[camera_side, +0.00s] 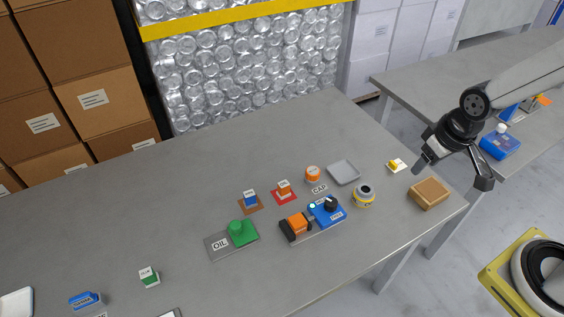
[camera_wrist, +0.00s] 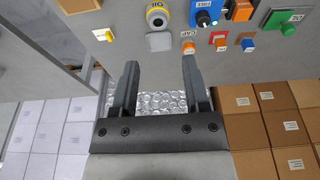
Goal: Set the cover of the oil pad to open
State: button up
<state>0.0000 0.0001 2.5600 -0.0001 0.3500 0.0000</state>
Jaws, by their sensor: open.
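I cannot tell whether this green piece is the cover or how the cover stands. The green piece also shows at the top right of the wrist view (camera_wrist: 281,19). My gripper (camera_side: 453,172) is above the table's right end, far right of the pad, with its fingers apart and empty. The wrist view shows both fingers (camera_wrist: 160,62) spread with nothing between them.
Small blue (camera_side: 250,199) and red (camera_side: 284,188) pieces sit behind.

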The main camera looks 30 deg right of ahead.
jog(key=shift+o, duration=1.4)
jog(key=m+g+y, duration=0.3)
jog(key=m+y, duration=0.6)
jog(key=m, duration=0.9)
send_near(235, 224)
jog(key=x, duration=0.2)
jog(key=shift+s+a+f, duration=0.15)
jog(key=shift+s, duration=0.05)
jog(key=shift+x, duration=3.8)
jog(key=shift+w, duration=0.15)
